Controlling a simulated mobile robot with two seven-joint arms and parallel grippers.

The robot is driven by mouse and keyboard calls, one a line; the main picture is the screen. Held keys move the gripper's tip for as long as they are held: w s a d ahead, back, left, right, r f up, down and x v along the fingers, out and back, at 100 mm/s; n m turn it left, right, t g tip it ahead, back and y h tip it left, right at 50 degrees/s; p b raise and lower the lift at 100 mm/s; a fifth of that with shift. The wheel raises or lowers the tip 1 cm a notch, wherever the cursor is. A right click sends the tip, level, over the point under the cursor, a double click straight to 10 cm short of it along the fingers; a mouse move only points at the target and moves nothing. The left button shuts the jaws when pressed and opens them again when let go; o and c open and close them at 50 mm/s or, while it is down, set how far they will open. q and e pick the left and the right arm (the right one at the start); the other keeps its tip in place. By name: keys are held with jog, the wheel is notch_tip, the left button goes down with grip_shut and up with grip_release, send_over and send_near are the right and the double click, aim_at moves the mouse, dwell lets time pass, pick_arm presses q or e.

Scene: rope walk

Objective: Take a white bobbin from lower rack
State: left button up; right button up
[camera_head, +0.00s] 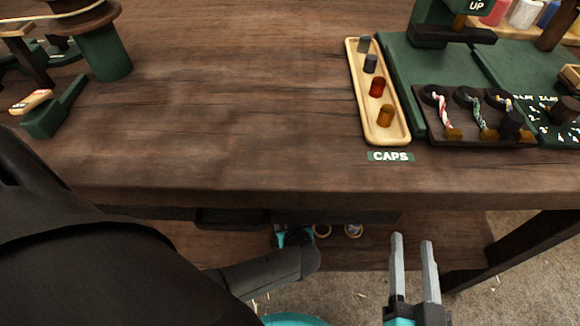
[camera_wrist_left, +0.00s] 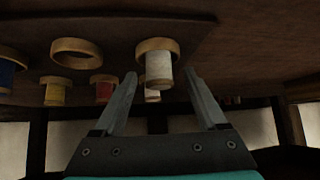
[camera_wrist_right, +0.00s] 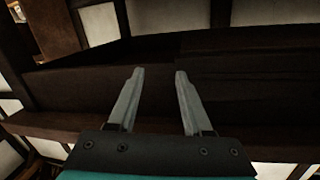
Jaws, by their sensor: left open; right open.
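In the left wrist view, a white bobbin (camera_wrist_left: 159,70) with a pale wooden rim is between the fingertips of my open left gripper (camera_wrist_left: 160,74); I cannot tell whether they touch it. Another white bobbin (camera_wrist_left: 152,96) shows partly behind it. A red bobbin (camera_wrist_left: 103,89), a yellow bobbin (camera_wrist_left: 55,92) and a blue bobbin (camera_wrist_left: 8,70) are to the left, with an empty wooden ring (camera_wrist_left: 76,53). In the head view, the left gripper is mostly hidden under the table, beside bobbin rims (camera_head: 354,231) on the lower rack. My right gripper (camera_head: 412,240) is open and empty before the table.
The wooden table (camera_head: 240,110) overhangs the lower rack. On it are a caps tray (camera_head: 402,128) with several caps, a dark holder (camera_head: 465,137) with twisted ropes, and green equipment (camera_head: 105,52) at left. A table leg (camera_head: 525,248) stands at right. The middle of the tabletop is clear.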

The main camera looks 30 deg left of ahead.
pick_arm(q)
jog(key=shift+w+a+f, duration=0.1)
grip_shut()
dwell(0.7)
